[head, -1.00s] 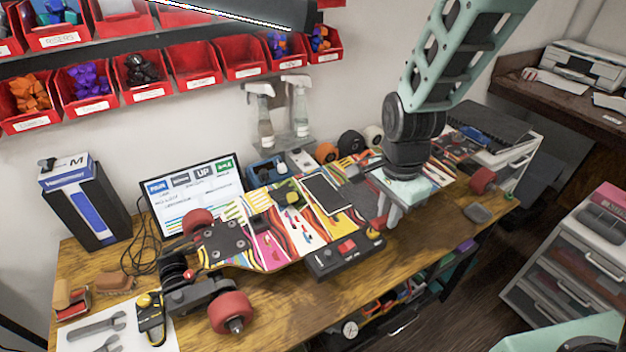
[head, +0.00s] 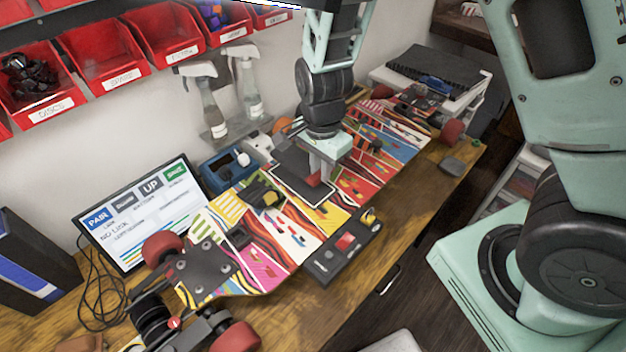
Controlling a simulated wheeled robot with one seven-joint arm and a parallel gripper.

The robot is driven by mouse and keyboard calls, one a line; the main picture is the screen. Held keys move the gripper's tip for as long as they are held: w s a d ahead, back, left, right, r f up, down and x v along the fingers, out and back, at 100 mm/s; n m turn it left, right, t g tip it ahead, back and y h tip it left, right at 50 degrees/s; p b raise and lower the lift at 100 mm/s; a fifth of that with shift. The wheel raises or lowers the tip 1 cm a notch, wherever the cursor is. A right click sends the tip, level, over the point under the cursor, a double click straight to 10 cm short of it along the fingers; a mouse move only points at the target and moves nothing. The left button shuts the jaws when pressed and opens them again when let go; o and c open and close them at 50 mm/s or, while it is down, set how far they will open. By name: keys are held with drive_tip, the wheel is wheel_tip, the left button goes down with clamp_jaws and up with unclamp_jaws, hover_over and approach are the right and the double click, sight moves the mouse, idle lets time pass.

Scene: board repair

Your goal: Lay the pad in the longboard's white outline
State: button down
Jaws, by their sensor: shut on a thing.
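The longboard (head: 380,150) lies across the bench with bright striped graphics. Its white outline (head: 303,199) frames a dark rectangular patch near the middle of the deck. My gripper (head: 318,182) points down over the right part of this outline, its jaws shut on the pad (head: 313,180). I cannot tell whether the pad touches the deck.
A dark control box (head: 342,248) with a red button stands at the board's front edge. A yellow-and-black tool (head: 262,195) lies on the deck left of the outline. Spray bottles (head: 208,105) and a blue case (head: 225,168) stand behind. A monitor (head: 140,210) is at left.

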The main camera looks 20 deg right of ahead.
sight(320, 196)
drive_tip(key=shift+f, duration=2.8)
drive_tip(key=shift+f, duration=0.15)
drive_tip(key=c, duration=1.4)
unclamp_jaws()
wheel_tip(320, 196, up, 12)
drive_tip(key=shift+r, duration=0.2)
